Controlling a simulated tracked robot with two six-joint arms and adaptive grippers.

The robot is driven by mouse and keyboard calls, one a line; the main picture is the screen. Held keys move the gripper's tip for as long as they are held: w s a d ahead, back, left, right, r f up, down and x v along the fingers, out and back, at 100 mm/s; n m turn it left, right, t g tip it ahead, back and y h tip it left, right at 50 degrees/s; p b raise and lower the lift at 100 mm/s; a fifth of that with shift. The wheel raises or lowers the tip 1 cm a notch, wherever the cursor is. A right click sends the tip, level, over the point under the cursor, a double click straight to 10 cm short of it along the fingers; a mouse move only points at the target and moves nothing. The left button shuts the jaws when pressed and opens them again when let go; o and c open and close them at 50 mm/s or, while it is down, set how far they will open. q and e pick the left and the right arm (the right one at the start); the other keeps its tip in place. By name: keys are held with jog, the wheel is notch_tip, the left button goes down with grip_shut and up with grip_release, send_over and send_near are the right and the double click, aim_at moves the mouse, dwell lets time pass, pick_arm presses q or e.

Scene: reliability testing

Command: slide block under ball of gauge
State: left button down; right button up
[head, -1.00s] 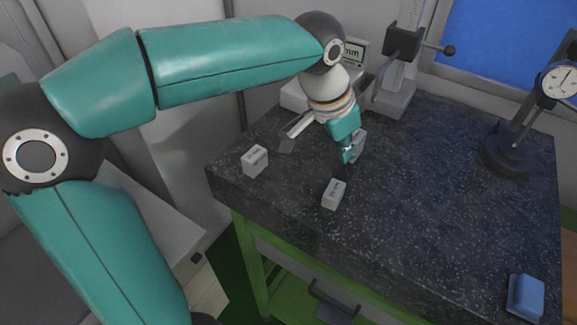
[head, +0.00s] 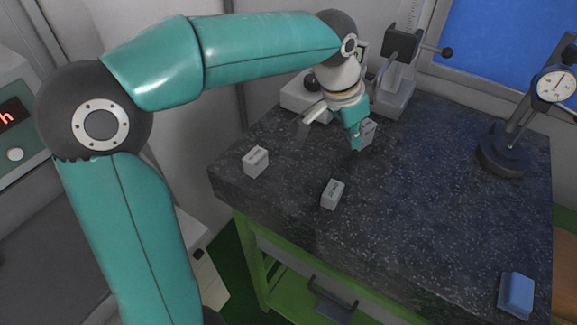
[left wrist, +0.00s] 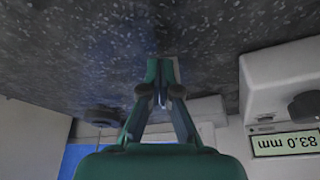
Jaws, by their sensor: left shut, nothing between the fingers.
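My left gripper (head: 355,145) points down at the back left of the dark stone table, fingers shut with nothing between them. A small grey block (head: 368,132) stands just behind and right of the fingertips, partly hidden by them; contact is hard to tell. In the left wrist view the shut fingers (left wrist: 162,97) show in the middle, with a grey face beyond their tips. The gauge stand (head: 393,98) with its upright column is behind the block. A dark ball (head: 312,82) shows by the white display unit (head: 297,97). My right gripper is not in view.
Two more grey blocks stand at the left (head: 256,161) and front (head: 332,194). A dial gauge on a round black base (head: 503,155) stands at the right. A blue block (head: 516,294) lies front right. The middle of the table is clear. The display (left wrist: 285,144) reads 83.0 mm.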

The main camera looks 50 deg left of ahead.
pick_arm(q)
jog(key=shift+w+a+p, duration=0.2)
jog(key=shift+w+p, duration=0.2)
jog(key=shift+w, duration=0.35)
jog(key=shift+w+a+p, duration=0.15)
jog(key=shift+w+p, duration=0.25)
jog(key=shift+w, duration=0.35)
jog(key=shift+s+d+r+p, duration=0.1)
jog(key=shift+s+r+p, duration=0.25)
jog(key=shift+r, duration=0.35)
jog(key=shift+s+d+r+p, duration=0.1)
jog(key=shift+s+r+p, duration=0.3)
jog(key=shift+r, duration=0.25)
jog(key=shift+s+d+r+p, duration=0.1)
jog(key=shift+s+r+p, duration=0.25)
jog(key=shift+r, duration=0.35)
jog(key=shift+w, duration=0.1)
